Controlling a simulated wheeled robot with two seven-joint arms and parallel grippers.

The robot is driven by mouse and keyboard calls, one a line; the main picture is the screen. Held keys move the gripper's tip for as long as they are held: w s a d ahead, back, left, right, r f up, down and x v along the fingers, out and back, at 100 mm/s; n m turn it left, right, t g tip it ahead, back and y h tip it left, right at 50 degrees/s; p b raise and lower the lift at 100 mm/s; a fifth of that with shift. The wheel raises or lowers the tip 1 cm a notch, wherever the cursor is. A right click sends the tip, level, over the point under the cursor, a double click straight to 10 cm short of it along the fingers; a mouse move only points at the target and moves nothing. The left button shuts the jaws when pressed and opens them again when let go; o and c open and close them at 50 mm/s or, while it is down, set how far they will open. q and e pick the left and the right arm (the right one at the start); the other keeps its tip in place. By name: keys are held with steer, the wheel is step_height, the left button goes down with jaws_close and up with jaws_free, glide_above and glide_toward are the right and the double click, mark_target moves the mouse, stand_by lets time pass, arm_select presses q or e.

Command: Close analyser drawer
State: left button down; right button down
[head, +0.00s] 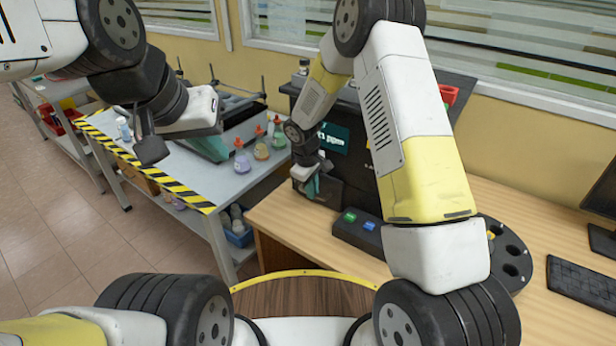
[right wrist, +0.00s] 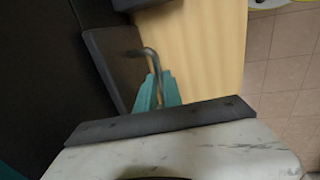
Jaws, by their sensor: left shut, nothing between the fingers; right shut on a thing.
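The analyser (head: 362,160) is a black box with a lit screen (head: 333,138), standing on the wooden desk. Its drawer (head: 326,191) shows as a dark panel low on the front; how far out it stands is hard to tell. In the right wrist view the drawer front (right wrist: 112,62) carries a bent metal handle (right wrist: 149,57). My right gripper (head: 312,186) is at the drawer front. Its teal fingertips (right wrist: 157,92) are shut on the handle. My left gripper (head: 147,145) is shut and empty above the side bench, away from the analyser.
A button box (head: 358,232) with green and blue buttons sits before the analyser. A black round holder (head: 511,262) and a keyboard (head: 570,290) are on the desk's right. Several coloured flasks (head: 261,148) stand on the striped-edge bench (head: 238,186), left of the desk.

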steer(key=c, duration=1.5)
jaws_free()
steer(key=shift+w+d, duration=0.2)
steer(key=shift+w, duration=0.05)
steer(key=shift+s+r, duration=0.1)
steer(key=r, duration=0.5)
steer(key=s+a+r, duration=0.1)
steer(key=r, duration=0.1)
steer(key=shift+r, duration=0.25)
steer(key=s+d+r+m+t+y, duration=0.1)
steer(key=s+d+r+m, duration=0.1)
steer(key=s+d+r, duration=0.3)
steer(key=s+d+r+m, duration=0.1)
steer(key=s+r, duration=0.1)
steer(key=r, duration=0.5)
steer(key=s+d+r+m+t+y, duration=0.1)
steer(key=s+d+r+m, duration=0.2)
steer(key=r, duration=0.4)
steer(key=s+d+r+m, duration=0.1)
steer(key=s+r, duration=0.1)
steer(key=s, duration=0.3)
steer(key=s+d+r+m+t+y, duration=0.1)
steer(key=s+r, duration=0.1)
steer(key=s, duration=0.4)
steer(key=s+d+r+m+t, duration=0.1)
steer(key=s+r+m, duration=0.1)
steer(key=s, duration=0.4)
steer(key=shift+s+d+r+y, duration=0.1)
steer(key=shift+s+d+y, duration=0.1)
steer(key=shift+y, duration=0.1)
